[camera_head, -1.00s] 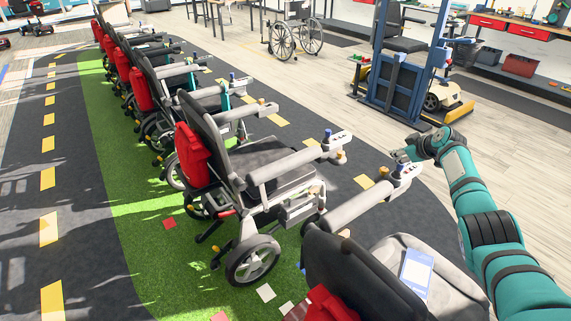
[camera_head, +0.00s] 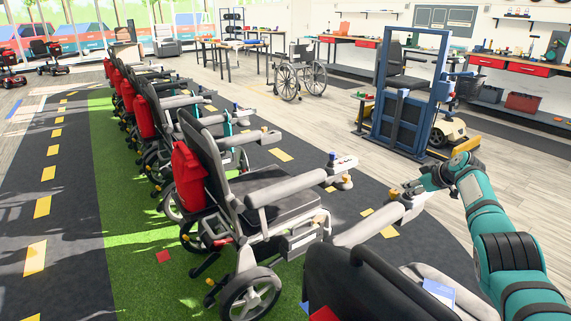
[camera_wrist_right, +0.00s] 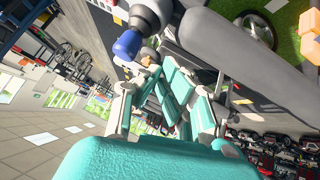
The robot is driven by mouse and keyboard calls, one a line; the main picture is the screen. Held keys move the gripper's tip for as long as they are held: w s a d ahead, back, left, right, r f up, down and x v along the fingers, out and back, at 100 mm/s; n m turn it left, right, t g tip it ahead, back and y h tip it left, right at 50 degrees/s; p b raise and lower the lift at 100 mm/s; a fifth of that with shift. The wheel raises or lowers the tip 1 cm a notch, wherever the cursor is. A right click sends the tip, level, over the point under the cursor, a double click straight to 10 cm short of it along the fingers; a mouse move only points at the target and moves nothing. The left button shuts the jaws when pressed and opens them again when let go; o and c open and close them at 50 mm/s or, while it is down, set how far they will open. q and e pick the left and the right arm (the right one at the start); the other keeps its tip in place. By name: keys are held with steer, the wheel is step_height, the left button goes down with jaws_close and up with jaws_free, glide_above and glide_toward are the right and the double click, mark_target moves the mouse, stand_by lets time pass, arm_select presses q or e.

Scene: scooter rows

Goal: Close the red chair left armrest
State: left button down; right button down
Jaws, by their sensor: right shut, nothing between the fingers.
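Several wheelchairs with red packs stand in a row. The nearest chair (camera_head: 350,275) has a dark backrest with a red patch low behind it, and is cut off by the bottom edge. Its grey left armrest (camera_head: 366,223) reaches forward, roughly level, to a light control panel. My right gripper (camera_head: 416,187) is shut and empty beside that panel; touching or apart I cannot tell. In the right wrist view, the teal fingers (camera_wrist_right: 165,100) are beside the grey armrest (camera_wrist_right: 232,65) and a blue knob (camera_wrist_right: 127,43). My left gripper is out of view.
The second chair (camera_head: 265,187), with a red pack (camera_head: 188,175), stands left of the nearest one with its armrests out. A blue lift frame (camera_head: 405,110) stands beyond my right arm. Open wooden floor (camera_head: 300,120) lies ahead.

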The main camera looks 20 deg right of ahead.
stand_by(0.5)
step_height(320, 180, up, 10)
stand_by(0.5)
